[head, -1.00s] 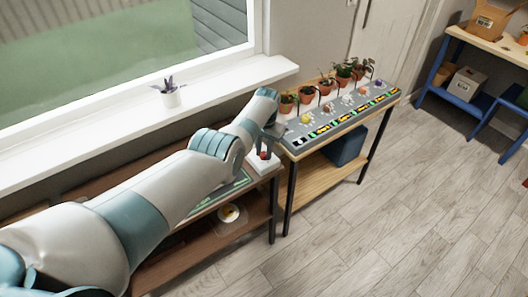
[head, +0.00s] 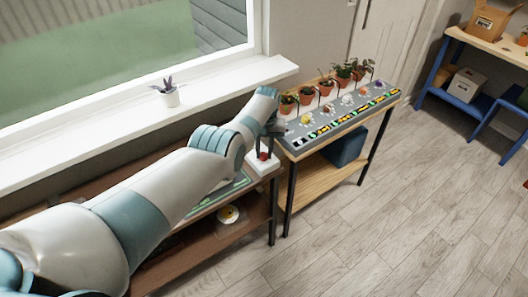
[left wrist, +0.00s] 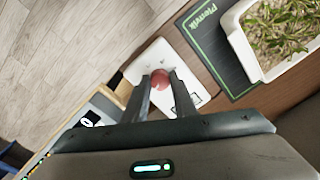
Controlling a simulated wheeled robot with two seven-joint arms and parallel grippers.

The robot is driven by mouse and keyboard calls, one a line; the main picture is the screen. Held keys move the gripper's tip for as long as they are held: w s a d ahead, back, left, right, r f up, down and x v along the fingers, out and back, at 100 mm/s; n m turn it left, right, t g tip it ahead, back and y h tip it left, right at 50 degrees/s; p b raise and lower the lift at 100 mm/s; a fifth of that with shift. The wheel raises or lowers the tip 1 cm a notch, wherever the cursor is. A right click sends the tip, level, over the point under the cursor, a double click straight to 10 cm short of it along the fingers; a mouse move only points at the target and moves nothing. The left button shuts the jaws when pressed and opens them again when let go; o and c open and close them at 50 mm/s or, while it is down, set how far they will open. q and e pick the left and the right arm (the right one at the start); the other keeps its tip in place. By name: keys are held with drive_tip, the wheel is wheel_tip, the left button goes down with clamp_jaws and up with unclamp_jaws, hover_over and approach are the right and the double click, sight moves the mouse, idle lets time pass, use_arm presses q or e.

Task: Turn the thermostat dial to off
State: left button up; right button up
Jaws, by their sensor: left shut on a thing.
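The thermostat dial is a round red knob (left wrist: 160,78) on a white base plate (left wrist: 150,60), which lies on the brown wooden shelf top. In the head view the red dial (head: 263,156) and white base (head: 262,167) sit at the right end of the brown shelf. My left gripper (left wrist: 161,82) is shut on the dial, with a dark finger on each side of it. In the head view my left gripper (head: 266,149) reaches down onto the dial from above. Small dark marks on the base are too small to read. My right gripper is not in view.
A planter (left wrist: 240,45) with a green plant stands on a dark mat (left wrist: 212,52) near the base. Right of the shelf, a table holds several potted plants (head: 326,86) on a grey mat (head: 290,145). A small pot (head: 169,97) stands on the windowsill.

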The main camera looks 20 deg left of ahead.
sight(265, 154)
use_arm(q)
drive_tip(key=o, duration=1)
drive_tip(key=shift+o, duration=0.2)
drive_tip(key=shift+r, duration=0.1)
drive_tip(key=shift+r+p, duration=0.5)
drive_tip(key=shift+r, duration=0.3)
wheel_tip(265, 154, up, 5)
drive_tip(key=shift+w+d+f+p, duration=0.1)
drive_tip(key=shift+p, duration=0.45)
wheel_tip(265, 154, up, 11)
drive_tip(key=b, duration=0.1)
drive_tip(key=shift+d+b, duration=0.2)
drive_tip(key=shift+b, duration=0.15)
drive_tip(key=shift+f, duration=0.1)
